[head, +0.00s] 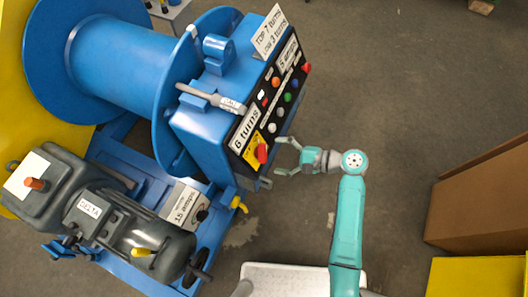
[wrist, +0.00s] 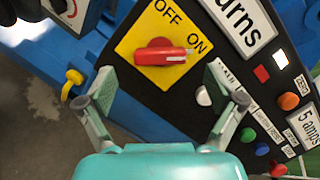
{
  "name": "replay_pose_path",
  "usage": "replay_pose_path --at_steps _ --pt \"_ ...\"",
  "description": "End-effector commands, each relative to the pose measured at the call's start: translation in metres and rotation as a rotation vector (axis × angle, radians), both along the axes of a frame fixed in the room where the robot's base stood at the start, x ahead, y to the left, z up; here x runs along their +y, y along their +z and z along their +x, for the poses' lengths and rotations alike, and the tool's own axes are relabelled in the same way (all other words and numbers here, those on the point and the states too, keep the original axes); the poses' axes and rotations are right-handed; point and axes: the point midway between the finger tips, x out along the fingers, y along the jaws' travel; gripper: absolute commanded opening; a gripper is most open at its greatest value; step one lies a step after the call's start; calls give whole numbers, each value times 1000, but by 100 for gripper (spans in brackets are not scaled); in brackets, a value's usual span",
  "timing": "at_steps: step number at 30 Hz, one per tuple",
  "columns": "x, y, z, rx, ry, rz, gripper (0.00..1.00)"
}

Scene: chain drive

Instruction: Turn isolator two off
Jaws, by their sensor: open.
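A red rotary handle (wrist: 162,54) sits on a yellow plate (wrist: 132,48) marked OFF and ON. The handle lies across the plate, its white-marked end toward ON. In the head view the red handle (head: 262,153) is at the lower end of the blue cabinet's black panel. No label reading isolator two is legible. My gripper (head: 281,157) is open and empty, just right of the handle. In the wrist view my gripper's fingers (wrist: 160,76) are spread to either side below the handle, apart from it.
Coloured buttons (wrist: 262,119) and a "5 amps" label line the panel beside the handle. A yellow lever (head: 238,203) and a "15 amps" box (head: 183,203) with a dark knob are lower left. A cardboard box (head: 480,205) stands right. Floor between is clear.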

Motion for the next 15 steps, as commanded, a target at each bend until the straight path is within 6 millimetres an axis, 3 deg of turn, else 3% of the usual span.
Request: replay_pose_path --at_steps 6,15 --pt "33 -10 6 0 3 -1 93" --pt "50 -16 9 -1 0 -1 93"
